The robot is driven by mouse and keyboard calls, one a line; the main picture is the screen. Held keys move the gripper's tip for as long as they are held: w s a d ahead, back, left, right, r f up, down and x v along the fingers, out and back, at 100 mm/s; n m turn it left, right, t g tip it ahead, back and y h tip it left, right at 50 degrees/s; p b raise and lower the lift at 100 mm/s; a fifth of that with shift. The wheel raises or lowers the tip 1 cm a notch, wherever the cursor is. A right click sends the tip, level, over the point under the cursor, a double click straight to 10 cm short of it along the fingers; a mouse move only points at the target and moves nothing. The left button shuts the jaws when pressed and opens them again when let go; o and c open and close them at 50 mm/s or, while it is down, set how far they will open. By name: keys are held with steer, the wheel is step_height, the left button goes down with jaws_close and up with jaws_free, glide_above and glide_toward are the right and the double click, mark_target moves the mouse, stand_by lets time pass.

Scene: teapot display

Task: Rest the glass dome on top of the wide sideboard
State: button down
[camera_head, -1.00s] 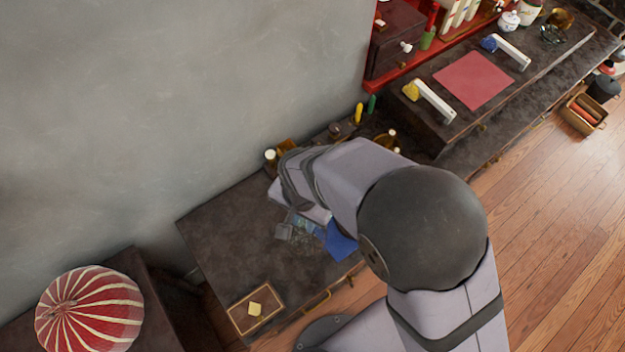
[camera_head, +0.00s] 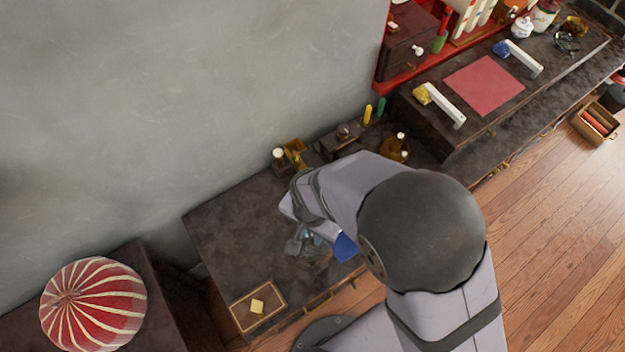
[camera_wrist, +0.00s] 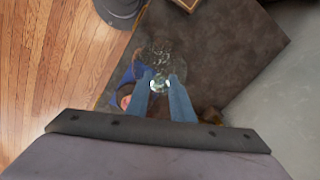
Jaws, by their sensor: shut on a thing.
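The glass dome (camera_wrist: 160,58) is clear and hard to make out. In the wrist view its round knob (camera_wrist: 160,84) sits between the two bluish fingertips of my gripper (camera_wrist: 161,82), which are shut on it. In the head view the dome (camera_head: 316,257) shows faintly below my gripper (camera_head: 307,241), partly hidden by my arm. The dark-topped sideboard (camera_head: 232,218) lies beneath them; it also shows in the wrist view (camera_wrist: 218,40). I cannot tell whether the dome touches its top.
A blue item (camera_head: 345,247) lies close beside the dome. A framed tray (camera_head: 243,312) with a yellow piece is near the sideboard's front left. Small bottles (camera_head: 278,156) and a brown jar (camera_head: 394,150) stand towards the back. The left part of the top is clear.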

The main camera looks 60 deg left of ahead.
steer(key=shift+f, duration=0.15)
steer(key=shift+f+b, duration=3.55)
steer(key=shift+f, duration=0.7)
steer(key=shift+f+b, duration=0.4)
steer(key=shift+f, duration=0.15)
steer(key=c, duration=1)
jaws_free()
steer(key=shift+r+p, duration=2.5)
steer(key=shift+r, duration=0.5)
